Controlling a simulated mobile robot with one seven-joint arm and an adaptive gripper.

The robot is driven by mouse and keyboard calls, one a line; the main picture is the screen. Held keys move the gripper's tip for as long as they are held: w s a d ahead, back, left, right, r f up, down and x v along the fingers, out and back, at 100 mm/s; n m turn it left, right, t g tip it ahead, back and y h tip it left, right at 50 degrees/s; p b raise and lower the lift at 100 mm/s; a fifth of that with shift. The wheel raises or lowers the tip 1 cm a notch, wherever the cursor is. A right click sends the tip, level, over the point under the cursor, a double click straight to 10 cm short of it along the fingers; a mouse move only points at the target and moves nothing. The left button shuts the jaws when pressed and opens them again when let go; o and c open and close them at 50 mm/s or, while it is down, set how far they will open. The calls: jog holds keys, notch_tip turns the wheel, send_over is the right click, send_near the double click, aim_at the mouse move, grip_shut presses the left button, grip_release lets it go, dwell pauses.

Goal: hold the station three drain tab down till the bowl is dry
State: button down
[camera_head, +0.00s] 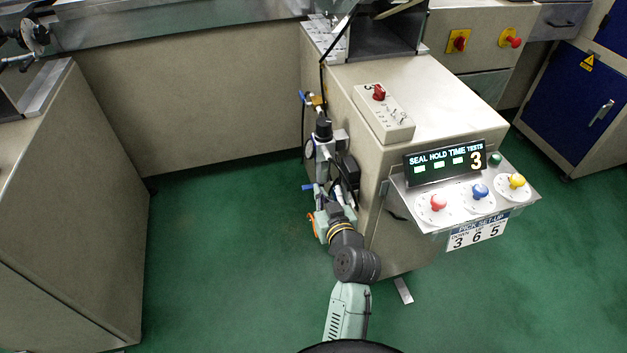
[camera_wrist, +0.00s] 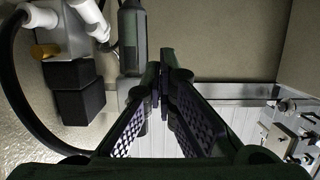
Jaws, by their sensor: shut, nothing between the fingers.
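My gripper (camera_wrist: 161,84) shows in the middle of the wrist view, its two dark fingers together at the tips with nothing between them. A grey upright cylinder (camera_wrist: 131,42), possibly a bowl, stands just left of the fingertips; I cannot tell whether they touch it. In the head view my arm reaches the left side of the machine cabinet, beside a column of air fittings (camera_head: 323,130) with a black knob and blue handles. I cannot make out the drain tab, which unit is station three, or any water in a bowl.
A white and black valve block (camera_wrist: 75,75) with a black hose is at left in the wrist view. Small fittings (camera_wrist: 290,130) are at right. The cabinet (camera_head: 430,95) carries a display (camera_head: 445,163) and coloured knobs. Green floor (camera_head: 220,240) is clear left of my arm.

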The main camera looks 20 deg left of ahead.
jog(key=p, duration=0.2)
send_over(311, 185)
jog(key=s, duration=0.2)
notch_tip(311, 185, down, 2)
jog(key=shift+s+d+f, duration=0.15)
jog(key=shift+d+f, duration=0.05)
jog(key=shift+f, duration=0.9)
jog(key=shift+s+d+f, duration=0.15)
jog(key=shift+d+f, duration=0.05)
jog(key=shift+f, duration=0.85)
jog(key=shift+f, duration=0.1)
